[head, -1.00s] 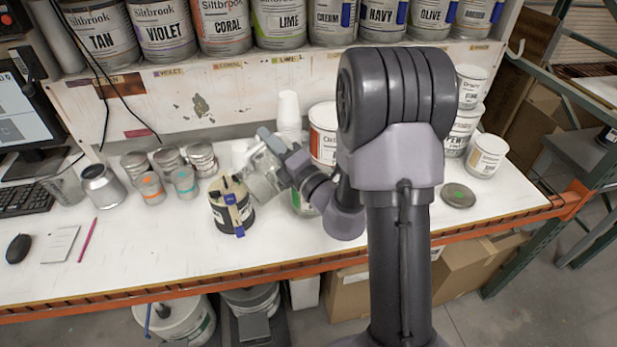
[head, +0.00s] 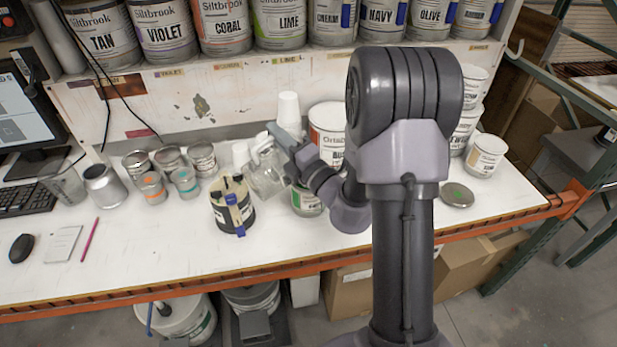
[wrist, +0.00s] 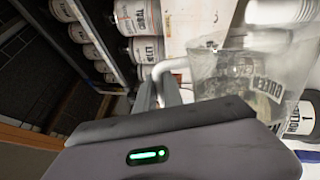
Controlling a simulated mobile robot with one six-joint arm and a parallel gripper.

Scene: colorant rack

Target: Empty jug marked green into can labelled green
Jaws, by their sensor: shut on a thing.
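My gripper (head: 284,142) is shut on the handle of a clear jug (head: 266,172) and holds it above the bench. In the wrist view, the fingers (wrist: 160,92) close on the handle beside the jug (wrist: 228,72).
Several small tins (head: 170,160) stand farther left. White cups (head: 289,108) and a large white can (head: 327,128) stand behind.

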